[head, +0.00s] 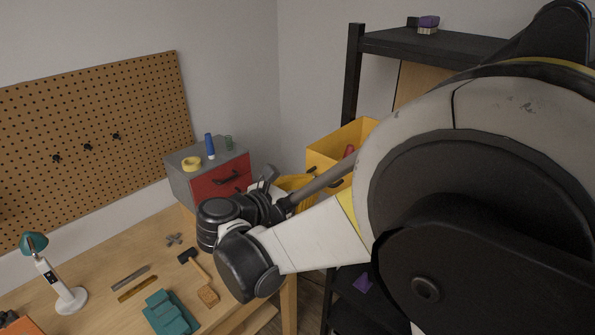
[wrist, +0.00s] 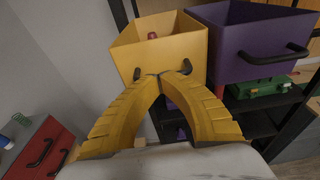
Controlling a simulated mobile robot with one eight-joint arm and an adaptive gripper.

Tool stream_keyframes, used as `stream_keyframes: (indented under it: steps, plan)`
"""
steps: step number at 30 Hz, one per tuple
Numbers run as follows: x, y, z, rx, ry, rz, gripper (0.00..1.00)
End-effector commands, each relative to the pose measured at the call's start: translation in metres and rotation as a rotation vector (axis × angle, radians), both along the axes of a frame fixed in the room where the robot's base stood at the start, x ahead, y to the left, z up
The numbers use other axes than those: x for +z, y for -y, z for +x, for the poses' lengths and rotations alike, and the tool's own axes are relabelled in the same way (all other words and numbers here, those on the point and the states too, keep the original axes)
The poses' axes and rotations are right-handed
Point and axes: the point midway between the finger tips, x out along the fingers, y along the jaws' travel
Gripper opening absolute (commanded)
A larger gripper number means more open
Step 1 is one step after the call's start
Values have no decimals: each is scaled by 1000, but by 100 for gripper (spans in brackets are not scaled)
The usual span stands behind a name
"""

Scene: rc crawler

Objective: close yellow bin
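The yellow bin (wrist: 185,48) stands open-topped at the upper middle of the wrist view, with a small red object (wrist: 152,36) inside. Its dark handle (wrist: 138,73) shows at both sides of my fingertips. In the head view the bin (head: 322,158) is pulled out from the dark shelf, partly hidden by my arm. My gripper (wrist: 160,77) has its two yellow fingers arched together, tips meeting in front of the handle's middle. I cannot tell whether the tips touch or hold the handle. In the head view the fingers (head: 295,185) are mostly hidden by my wrist.
A purple bin (wrist: 250,47) with a black handle is close right of the yellow bin. A green case (wrist: 262,87) lies on the shelf below. A red drawer cabinet (head: 220,180) stands left, on the wooden table (head: 100,290). My arm fills the head view's right side.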

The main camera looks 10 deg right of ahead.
Motion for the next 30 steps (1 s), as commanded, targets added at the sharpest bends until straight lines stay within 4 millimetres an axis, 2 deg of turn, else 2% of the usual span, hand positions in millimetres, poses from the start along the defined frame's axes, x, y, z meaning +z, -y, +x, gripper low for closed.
stream_keyframes:
  steps: [5,15,21,30]
  plan:
    - [-2,26,18,-5,0,0,0]
    - [-2,94,71,-5,0,0,0]
    - [-1,128,98,-4,0,0,0]
    - [0,158,122,-2,0,0,0]
